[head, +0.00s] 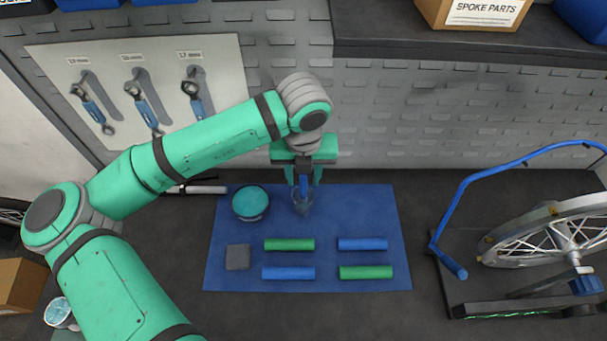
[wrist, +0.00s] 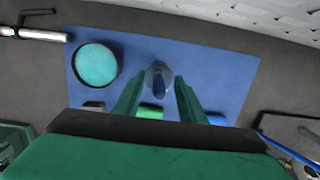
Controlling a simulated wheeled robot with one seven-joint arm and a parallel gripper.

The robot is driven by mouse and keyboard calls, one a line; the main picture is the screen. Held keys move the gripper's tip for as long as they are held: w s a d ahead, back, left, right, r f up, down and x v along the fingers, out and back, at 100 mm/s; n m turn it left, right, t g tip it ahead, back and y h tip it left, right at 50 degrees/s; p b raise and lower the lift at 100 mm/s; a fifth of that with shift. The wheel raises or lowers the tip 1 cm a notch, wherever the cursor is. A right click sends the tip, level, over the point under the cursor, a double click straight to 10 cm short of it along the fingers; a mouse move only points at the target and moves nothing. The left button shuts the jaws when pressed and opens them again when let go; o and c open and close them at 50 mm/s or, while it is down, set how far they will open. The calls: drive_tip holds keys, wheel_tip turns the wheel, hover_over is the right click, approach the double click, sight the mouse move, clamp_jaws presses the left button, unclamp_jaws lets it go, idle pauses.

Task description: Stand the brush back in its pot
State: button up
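The brush (head: 303,184) shows as a narrow blue handle, upright, with its lower part in the clear pot (head: 302,204) on the blue mat. In the wrist view the see-through pot (wrist: 158,68) is ahead between the fingers, with the dark blue brush (wrist: 158,83) in it. My gripper (head: 303,180) is above the pot, one finger on each side of the brush handle. In the wrist view the fingers (wrist: 159,80) are spread, with gaps on both sides of the brush. The brush's lower end is hard to make out through the pot.
On the blue mat (head: 222,275), a round teal-topped tin (head: 251,203) stands left of the pot. A grey block (head: 238,257) and several green and blue grips lie in front. A wheel stand (head: 520,305) is at the right. A shelf (head: 450,42) overhangs the back right.

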drive_tip(key=r, duration=0.3)
drive_tip(key=s+r, duration=0.1)
drive_tip(key=r, duration=0.6)
drive_tip(key=shift+s+r, duration=0.2)
drive_tip(key=shift+r, duration=0.2)
idle(0.8)
